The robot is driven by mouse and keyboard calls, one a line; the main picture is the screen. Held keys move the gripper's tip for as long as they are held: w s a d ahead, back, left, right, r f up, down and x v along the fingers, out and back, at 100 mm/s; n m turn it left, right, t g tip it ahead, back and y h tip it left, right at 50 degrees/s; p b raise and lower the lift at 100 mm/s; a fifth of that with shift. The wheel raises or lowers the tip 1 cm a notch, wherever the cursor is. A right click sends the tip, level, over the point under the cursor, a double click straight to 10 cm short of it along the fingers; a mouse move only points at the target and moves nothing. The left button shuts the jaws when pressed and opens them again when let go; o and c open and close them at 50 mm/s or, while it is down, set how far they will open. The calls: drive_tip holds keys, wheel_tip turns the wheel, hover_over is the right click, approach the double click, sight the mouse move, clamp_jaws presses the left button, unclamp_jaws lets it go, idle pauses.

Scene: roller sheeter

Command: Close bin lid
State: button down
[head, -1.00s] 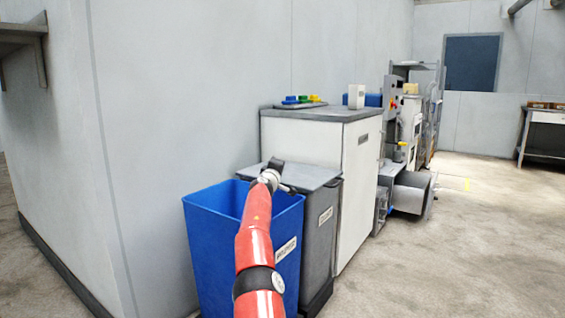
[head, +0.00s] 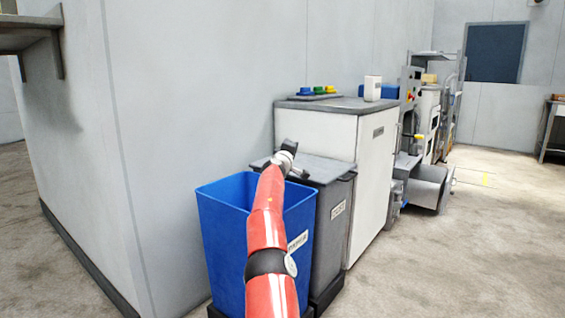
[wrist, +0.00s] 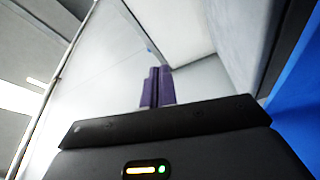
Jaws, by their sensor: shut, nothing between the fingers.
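The grey bin (head: 332,232) stands beside the white cabinet. Its grey lid (head: 325,170) lies about flat across the top and looks down. My gripper (head: 289,146) is at the back left of the lid, by the wall side, with its fingers tilted upward. It looks just above the lid, but I cannot tell whether it touches. In the wrist view its purple fingertips (wrist: 156,86) are together, with nothing between them. My red arm hides part of the lid's left edge and the blue bin.
An open blue bin (head: 222,240) stands in front of the grey bin, below my arm. The white cabinet (head: 372,190) with coloured items on top is behind it. A pale wall (head: 190,110) runs close on the left. The floor (head: 450,270) at the right is clear.

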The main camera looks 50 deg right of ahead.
drive_tip(key=a+f+b, duration=0.3)
drive_tip(key=a+b, duration=0.3)
drive_tip(key=a, duration=0.3)
drive_tip(key=shift+s+a+f, duration=0.15)
drive_tip(key=shift+s+f, duration=0.15)
drive_tip(key=shift+s, duration=0.15)
